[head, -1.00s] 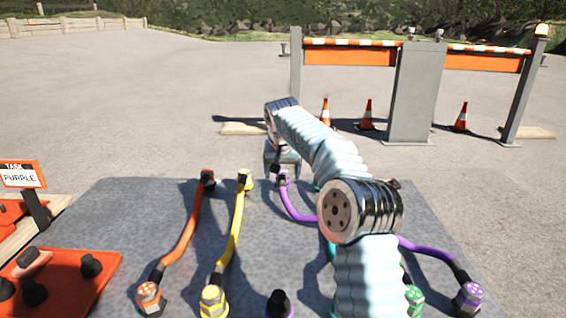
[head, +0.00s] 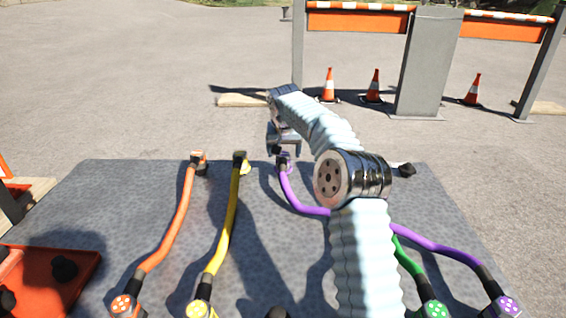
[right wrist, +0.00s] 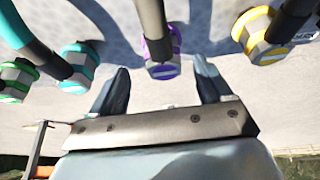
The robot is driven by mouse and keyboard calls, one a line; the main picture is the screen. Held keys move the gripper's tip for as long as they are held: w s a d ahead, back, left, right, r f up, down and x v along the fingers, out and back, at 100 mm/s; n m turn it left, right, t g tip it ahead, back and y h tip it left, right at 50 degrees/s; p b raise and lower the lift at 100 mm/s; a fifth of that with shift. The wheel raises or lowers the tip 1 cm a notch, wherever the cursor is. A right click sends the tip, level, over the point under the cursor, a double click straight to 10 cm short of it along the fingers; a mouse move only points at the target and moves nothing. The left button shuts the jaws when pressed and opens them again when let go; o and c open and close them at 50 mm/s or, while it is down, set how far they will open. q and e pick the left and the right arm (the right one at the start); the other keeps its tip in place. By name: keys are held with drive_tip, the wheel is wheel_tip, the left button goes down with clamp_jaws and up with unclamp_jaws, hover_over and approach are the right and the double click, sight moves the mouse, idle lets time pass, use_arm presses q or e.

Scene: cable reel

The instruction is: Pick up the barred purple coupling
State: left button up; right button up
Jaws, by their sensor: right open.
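A purple cable runs over the grey mat (head: 120,220). Its far-end purple coupling (head: 284,162) stands near the mat's far edge; its marking is too small to read. The near-end purple coupling (head: 508,306) at the lower right shows pale dots. My right gripper (head: 285,150) is at the far-end coupling, partly covering it. In the right wrist view my right gripper (right wrist: 163,80) is open, and the purple coupling (right wrist: 161,58) lies in line with the gap between its fingers, apart from both. My left gripper is out of view.
Orange (head: 198,157) and yellow (head: 241,163) far cable ends stand left of the gripper. In the right wrist view, teal (right wrist: 78,68) and yellow (right wrist: 262,36) couplings flank the purple one. An orange tray (head: 45,285) lies lower left. Cones and a barrier stand beyond the mat.

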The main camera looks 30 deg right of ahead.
sight(283, 155)
drive_tip(key=x, duration=0.5)
drive_tip(key=shift+w+b, duration=0.35)
drive_tip(key=shift+w, duration=0.1)
drive_tip(key=shift+c, duration=0.3)
drive_tip(key=c, duration=1.1)
